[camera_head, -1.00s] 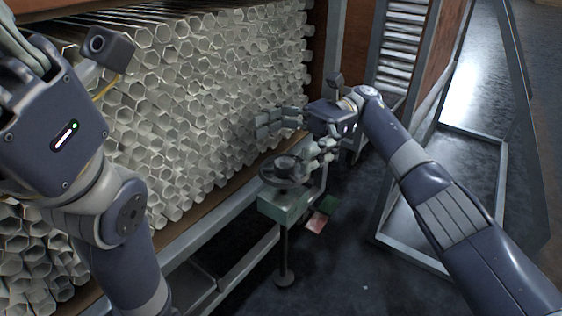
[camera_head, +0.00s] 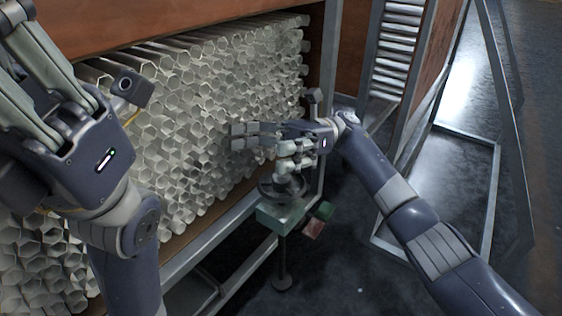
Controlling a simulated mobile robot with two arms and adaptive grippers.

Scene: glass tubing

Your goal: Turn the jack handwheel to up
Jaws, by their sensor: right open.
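The jack handwheel (camera_head: 267,191) is a dark round wheel on top of a green box (camera_head: 279,217) on a thin post with a small round foot. My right gripper (camera_head: 258,140) is open. Its fingers point left above the wheel, and its lower finger hangs over the wheel's hub and hides part of it. I cannot tell whether that finger touches the wheel. My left gripper (camera_head: 40,75) is large at the upper left, raised and far from the wheel; its fingertips run out of the picture.
A rack of stacked glass tubes (camera_head: 200,110) fills the left and middle behind the wheel, with a metal rail (camera_head: 225,232) along its bottom. Green and red blocks (camera_head: 316,222) sit right of the jack. A metal frame (camera_head: 497,190) stands at the right. Dark floor is open between.

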